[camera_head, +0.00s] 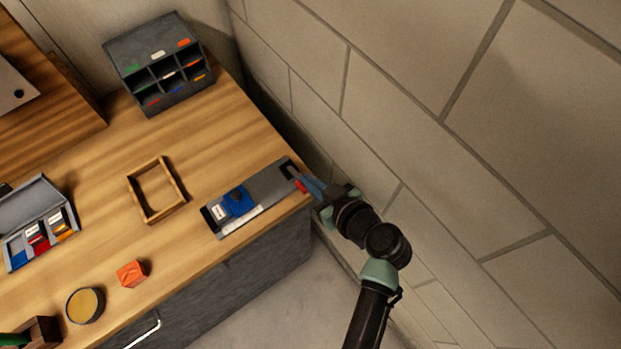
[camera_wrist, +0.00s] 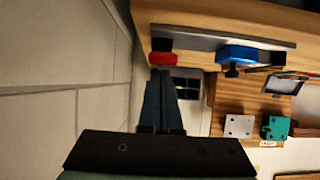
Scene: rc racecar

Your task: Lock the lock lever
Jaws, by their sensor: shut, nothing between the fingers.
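A flat grey fixture (camera_head: 265,192) lies along the front right edge of the wooden table, with a blue block (camera_head: 238,201) on its left part. A small red piece, apparently the lock lever (camera_head: 301,187), is at its right end. In the wrist view the red lever (camera_wrist: 162,58) is just beyond my fingertips, and the blue block (camera_wrist: 243,55) is to its right. My gripper (camera_head: 304,178) is shut and empty, its fingertips at the fixture's right end. In the wrist view my fingers (camera_wrist: 160,74) lie together close to the lever; I cannot tell whether they touch it.
A brick wall (camera_head: 430,110) runs close along the right side of the table and my arm. A wooden frame (camera_head: 156,190), an orange block (camera_head: 131,273), a round tin (camera_head: 85,304), a grey open case (camera_head: 40,225) and a compartment organizer (camera_head: 158,62) stand on the table further left.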

